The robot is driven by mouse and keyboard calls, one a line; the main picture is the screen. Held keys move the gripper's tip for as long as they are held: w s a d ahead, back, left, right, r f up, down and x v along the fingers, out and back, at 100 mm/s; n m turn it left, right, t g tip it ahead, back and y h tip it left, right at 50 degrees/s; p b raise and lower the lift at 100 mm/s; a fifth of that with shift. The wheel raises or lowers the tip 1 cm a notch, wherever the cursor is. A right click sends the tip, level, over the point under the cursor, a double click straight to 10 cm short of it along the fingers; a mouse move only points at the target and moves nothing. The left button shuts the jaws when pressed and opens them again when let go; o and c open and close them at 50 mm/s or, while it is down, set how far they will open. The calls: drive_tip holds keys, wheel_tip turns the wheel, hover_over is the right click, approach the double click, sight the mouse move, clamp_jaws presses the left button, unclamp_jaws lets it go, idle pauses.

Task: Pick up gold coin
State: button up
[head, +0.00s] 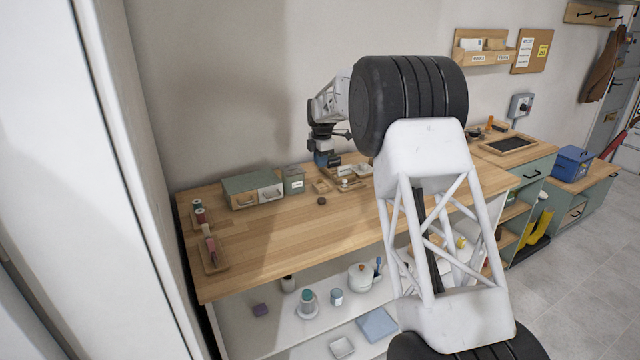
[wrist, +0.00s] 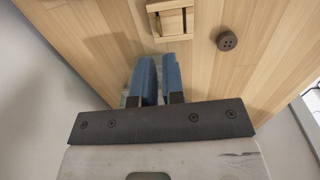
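I cannot make out a gold coin in either view. My gripper (head: 327,160) hangs above the back part of the wooden workbench (head: 285,235), near a group of small wooden items. In the wrist view its two blue fingers (wrist: 159,75) are close together with a narrow gap. Nothing is clearly seen between them, and the tips may hide something small. A grey-green surface shows partly behind the left finger; I cannot tell what it is.
A small wooden holder (wrist: 172,20) and a dark round button (wrist: 227,40) lie near the fingers. A green drawer box (head: 240,190) and a green tin (head: 293,180) stand at the back. Thread spools (head: 199,211) stand at the left. The bench's front middle is clear.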

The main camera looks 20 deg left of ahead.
sight(320, 182)
drive_tip(key=shift+f, duration=1.05)
drive_tip(key=shift+f, duration=0.1)
drive_tip(key=shift+w+a+f, duration=0.1)
drive_tip(key=shift+a+f, duration=0.05)
drive_tip(key=shift+f, duration=1.1)
drive_tip(key=shift+a+f, duration=0.1)
drive_tip(key=shift+f, duration=1.15)
clamp_jaws()
